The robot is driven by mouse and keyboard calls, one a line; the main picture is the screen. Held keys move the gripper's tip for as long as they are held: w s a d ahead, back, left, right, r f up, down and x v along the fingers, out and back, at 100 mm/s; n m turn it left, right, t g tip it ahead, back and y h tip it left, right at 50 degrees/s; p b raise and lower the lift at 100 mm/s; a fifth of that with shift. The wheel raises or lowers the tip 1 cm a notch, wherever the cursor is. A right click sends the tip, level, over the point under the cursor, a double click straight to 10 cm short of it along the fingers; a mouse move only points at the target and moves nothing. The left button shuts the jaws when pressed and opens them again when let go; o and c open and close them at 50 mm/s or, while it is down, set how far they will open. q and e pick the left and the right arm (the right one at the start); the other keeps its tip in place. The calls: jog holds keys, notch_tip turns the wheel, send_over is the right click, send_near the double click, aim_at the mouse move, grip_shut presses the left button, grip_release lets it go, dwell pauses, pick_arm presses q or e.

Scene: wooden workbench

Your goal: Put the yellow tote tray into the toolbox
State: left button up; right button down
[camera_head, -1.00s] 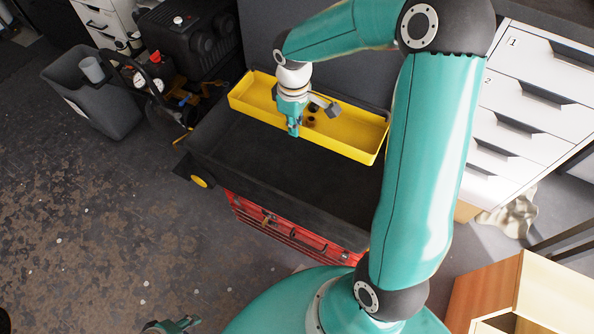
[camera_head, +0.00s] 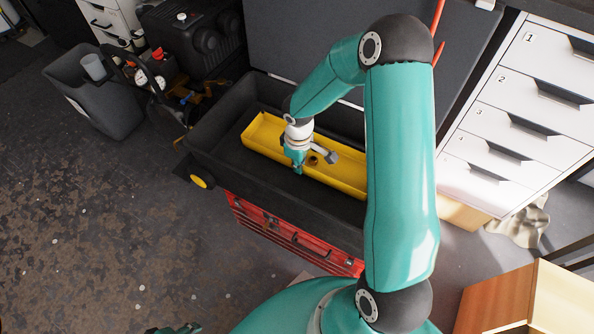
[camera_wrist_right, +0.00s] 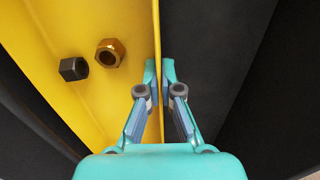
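The yellow tote tray (camera_head: 262,130) is inside the open black toolbox (camera_head: 228,190), within its walls. I cannot tell whether it touches the toolbox floor. My right gripper (camera_head: 297,169) is at the tray's near long wall. In the right wrist view, its fingers (camera_wrist_right: 159,70) are closed on that thin wall, one on each side. The tray's inside (camera_wrist_right: 55,25) holds a dark nut (camera_wrist_right: 73,68) and a brass nut (camera_wrist_right: 110,52). My right arm hides the tray's right end. My left gripper (camera_head: 175,329) barely shows at the bottom edge; its fingers are unclear.
The toolbox stands on a red tool chest (camera_head: 285,232); its raised lid (camera_head: 350,40) is behind. A white drawer cabinet (camera_head: 525,100) stands to the right, a grey bin (camera_head: 95,105) and a black compressor (camera_head: 190,40) to the left. A wooden box (camera_head: 500,298) is at the lower right.

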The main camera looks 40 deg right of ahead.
jog(key=shift+f, duration=0.9)
jog(key=c, duration=1.3)
grip_release()
jog(key=shift+r, duration=0.1)
jog(key=shift+r, duration=0.3)
notch_tip(320, 180, up, 11)
jog(key=p, duration=0.3)
jog(key=shift+a+r, duration=0.15)
jog(key=shift+r, duration=0.05)
